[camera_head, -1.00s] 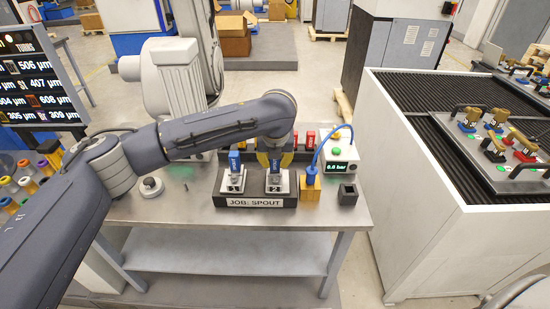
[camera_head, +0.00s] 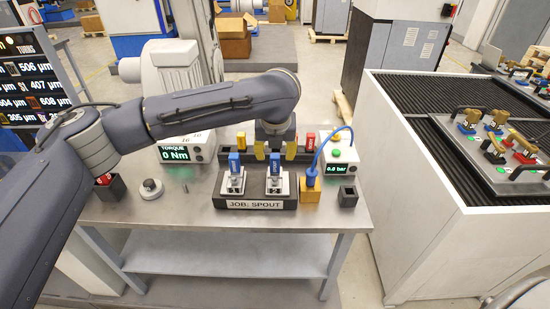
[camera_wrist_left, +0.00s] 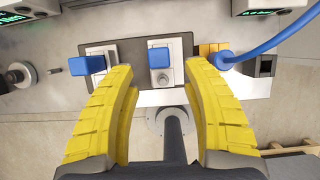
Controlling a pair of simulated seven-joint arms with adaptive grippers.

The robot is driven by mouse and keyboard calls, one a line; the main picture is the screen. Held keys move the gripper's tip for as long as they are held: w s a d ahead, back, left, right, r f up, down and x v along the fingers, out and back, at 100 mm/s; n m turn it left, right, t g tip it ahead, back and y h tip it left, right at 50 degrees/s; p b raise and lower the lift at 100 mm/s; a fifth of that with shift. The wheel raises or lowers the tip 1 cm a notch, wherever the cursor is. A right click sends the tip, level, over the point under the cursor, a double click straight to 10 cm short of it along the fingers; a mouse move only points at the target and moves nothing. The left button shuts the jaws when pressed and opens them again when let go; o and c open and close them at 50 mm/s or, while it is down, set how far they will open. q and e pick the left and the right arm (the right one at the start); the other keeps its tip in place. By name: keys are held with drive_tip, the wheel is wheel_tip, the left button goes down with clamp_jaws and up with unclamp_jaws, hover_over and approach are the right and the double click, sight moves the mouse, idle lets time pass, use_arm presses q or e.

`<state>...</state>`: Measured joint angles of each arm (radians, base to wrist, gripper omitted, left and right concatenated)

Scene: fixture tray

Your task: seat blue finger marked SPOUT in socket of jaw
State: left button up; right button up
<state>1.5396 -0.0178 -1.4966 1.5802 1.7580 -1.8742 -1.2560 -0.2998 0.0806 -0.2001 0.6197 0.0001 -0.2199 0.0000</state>
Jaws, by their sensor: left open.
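Two blue fingers stand upright in the numbered jaws of the dark fixture tray (camera_head: 285,204), labelled JOB: SPOUT. The left blue finger (camera_head: 234,163) is in jaw 1 and the right blue finger (camera_head: 275,164) is in jaw 2; lettering on them is too small to read. My left gripper (camera_head: 275,153) is open and empty, with its yellow fingertips above and behind the right blue finger. In the left wrist view, the right blue finger (camera_wrist_left: 159,57) shows between the spread fingertips, apart from them. The left blue finger (camera_wrist_left: 87,65) is beside the left fingertip. The right gripper is not in view.
A rack with a yellow piece (camera_head: 241,141) and a red piece (camera_head: 310,139) is behind the tray. A brass block (camera_head: 310,190) with a blue hose and a dark socket block (camera_head: 347,195) stand to the right. A torque display (camera_head: 185,150) and a round knob (camera_head: 150,188) are left.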

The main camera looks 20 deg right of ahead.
use_arm(q)
drive_tip(key=shift+v, duration=2.7)
drive_tip(key=shift+w, duration=0.1)
